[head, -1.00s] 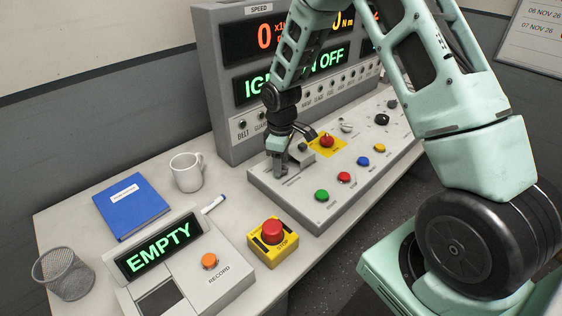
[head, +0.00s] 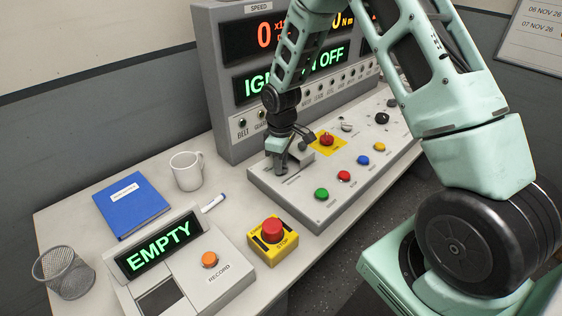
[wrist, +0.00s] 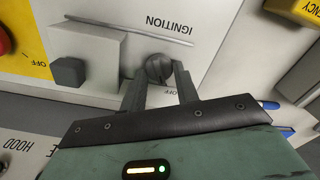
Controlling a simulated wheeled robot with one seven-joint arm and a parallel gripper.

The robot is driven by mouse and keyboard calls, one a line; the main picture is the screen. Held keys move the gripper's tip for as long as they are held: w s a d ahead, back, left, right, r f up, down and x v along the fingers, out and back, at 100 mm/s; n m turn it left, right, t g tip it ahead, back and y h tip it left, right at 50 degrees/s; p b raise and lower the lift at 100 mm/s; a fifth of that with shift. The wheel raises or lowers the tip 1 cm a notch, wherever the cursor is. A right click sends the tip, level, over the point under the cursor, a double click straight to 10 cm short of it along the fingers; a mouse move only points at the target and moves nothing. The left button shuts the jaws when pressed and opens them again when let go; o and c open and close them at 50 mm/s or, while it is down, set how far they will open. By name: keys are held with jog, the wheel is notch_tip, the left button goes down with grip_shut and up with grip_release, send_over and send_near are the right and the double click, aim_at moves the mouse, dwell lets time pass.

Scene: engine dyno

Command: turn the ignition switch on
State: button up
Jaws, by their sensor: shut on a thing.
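The ignition switch (wrist: 157,66) is a small round dark knob on the light console panel, under the printed word IGNITION, which appears upside down in the wrist view. My gripper (wrist: 160,78) has its two fingers on either side of the knob and is shut on it. An OFF mark is printed beside the knob. In the head view my gripper (head: 281,168) reaches down to the console's near left part and hides the knob. The display (head: 327,66) behind it reads "IG… OFF" in green, its middle covered by my arm.
Coloured buttons line the console's front edge, including a green one (head: 321,194). A yellow stop box (head: 272,243), a white mug (head: 187,171) and a blue binder (head: 131,204) are on the desk.

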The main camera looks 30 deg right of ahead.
jog(key=m, duration=0.5)
jog(key=shift+d+m, duration=0.1)
jog(key=shift+m, duration=0.2)
jog(key=m, duration=0.5)
jog(key=shift+d, duration=0.1)
jog(key=shift+m, duration=0.4)
jog(key=o, duration=0.9)
jog(key=shift+o, duration=0.2)
notch_tip(320, 180, up, 18)
jog(key=b, duration=0.1)
jog(key=shift+f, duration=0.25)
